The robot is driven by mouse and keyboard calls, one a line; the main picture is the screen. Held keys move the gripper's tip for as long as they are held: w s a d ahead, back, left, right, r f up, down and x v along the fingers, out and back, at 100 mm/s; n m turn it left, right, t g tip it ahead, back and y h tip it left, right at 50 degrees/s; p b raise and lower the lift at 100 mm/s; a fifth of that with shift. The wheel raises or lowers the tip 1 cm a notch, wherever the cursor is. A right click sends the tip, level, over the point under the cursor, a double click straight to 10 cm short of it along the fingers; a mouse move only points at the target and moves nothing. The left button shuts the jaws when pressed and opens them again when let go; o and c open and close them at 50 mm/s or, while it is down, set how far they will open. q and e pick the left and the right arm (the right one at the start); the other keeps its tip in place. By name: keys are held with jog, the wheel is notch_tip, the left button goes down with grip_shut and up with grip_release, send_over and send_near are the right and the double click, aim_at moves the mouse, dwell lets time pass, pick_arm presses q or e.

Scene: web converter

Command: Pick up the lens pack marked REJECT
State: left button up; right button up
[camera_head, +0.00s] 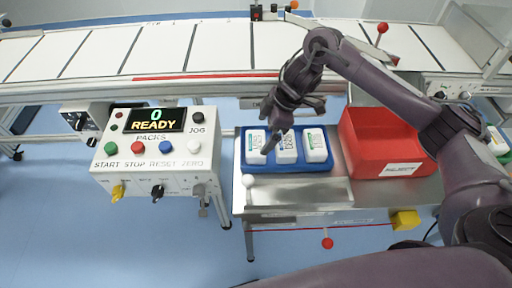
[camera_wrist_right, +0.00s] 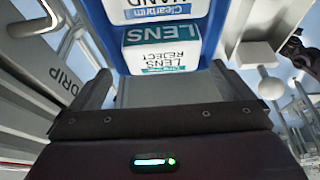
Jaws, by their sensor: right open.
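A blue tray (camera_head: 290,167) on a steel table holds three white packs: a left one (camera_head: 254,152), a middle one (camera_head: 287,152) and a right one (camera_head: 316,146). Their print is too small to read in the head view. My right gripper (camera_head: 275,138) is over the left and middle packs, pointing down, and hides part of them. In the right wrist view, a white and green pack reading LENS REJECT (camera_wrist_right: 162,52) lies ahead of the open jaws (camera_wrist_right: 160,84), roughly centred between the fingers. No grip on it shows. My left gripper is not in view.
A red bin (camera_head: 390,150) with a white label stands right of the tray. A control box (camera_head: 155,150) showing READY is at left. A conveyor (camera_head: 150,50) runs behind. A white ball-topped knob (camera_head: 248,180) stands at the tray's front left. A yellow block (camera_head: 405,220) is at the front right.

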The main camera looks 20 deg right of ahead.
aim_at(256, 142)
jog(key=shift+a+f, duration=0.35)
jog(key=shift+f, duration=0.25)
jog(key=b+x, duration=0.1)
jog(key=x, duration=0.4)
jog(key=shift+a+f, duration=0.1)
jog(key=shift+a, duration=0.05)
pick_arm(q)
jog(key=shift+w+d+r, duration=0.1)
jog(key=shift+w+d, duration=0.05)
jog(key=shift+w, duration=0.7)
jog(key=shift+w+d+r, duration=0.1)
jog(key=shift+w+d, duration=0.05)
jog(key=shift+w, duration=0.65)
pick_arm(e)
jog(key=c, duration=0.8)
